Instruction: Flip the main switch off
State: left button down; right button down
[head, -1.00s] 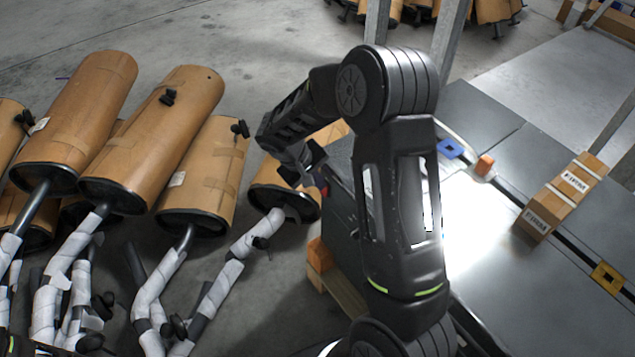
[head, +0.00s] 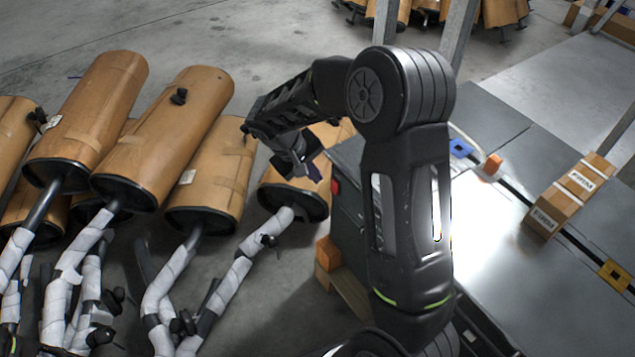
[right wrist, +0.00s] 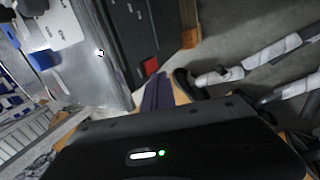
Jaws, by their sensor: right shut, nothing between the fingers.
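A red switch (head: 335,187) sits on the side of a dark cabinet (head: 345,225) in the head view. The switch also shows in the right wrist view (right wrist: 151,66), just beyond my fingers. Whether it is on or off cannot be made out. My right gripper (head: 314,172) is just left of and slightly above the switch, with a small gap seen between them. Its dark purple fingers (right wrist: 157,92) are shut and empty. My right arm hides part of the cabinet. My left gripper is not in view.
Several brown wrapped mufflers (head: 170,140) with white-wrapped pipes lie left of the cabinet. A grey metal table (head: 500,260) carries cardboard boxes (head: 568,198), an orange block (head: 493,164) and a blue piece (head: 460,148). A wooden pallet (head: 350,290) is at the cabinet's foot.

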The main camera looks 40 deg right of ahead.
jog(key=v, duration=0.2)
jog(key=d+v, duration=0.1)
jog(key=v, duration=0.2)
jog(key=shift+a+r, duration=0.1)
jog(key=shift+r, duration=0.35)
jog(key=a+f+n+t+y+p, duration=0.15)
jog(key=a+f+y, duration=0.35)
jog(key=a, duration=0.5)
jog(key=a+f+n+t+y+p, duration=0.1)
jog(key=a+f+t+y+p, duration=0.1)
jog(key=a+f, duration=0.6)
jog(key=s+a+f+m+g+y+p, duration=0.1)
jog(key=s+a, duration=0.4)
jog(key=s, duration=0.5)
jog(key=s+a+f+m+g+y+p, duration=0.1)
jog(key=s+a+f+m+p, duration=0.2)
jog(key=s, duration=0.8)
jog(key=a+p, duration=0.2)
jog(key=p, duration=0.1)
jog(key=shift+s+g, duration=0.25)
jog(key=shift+g, duration=0.1)
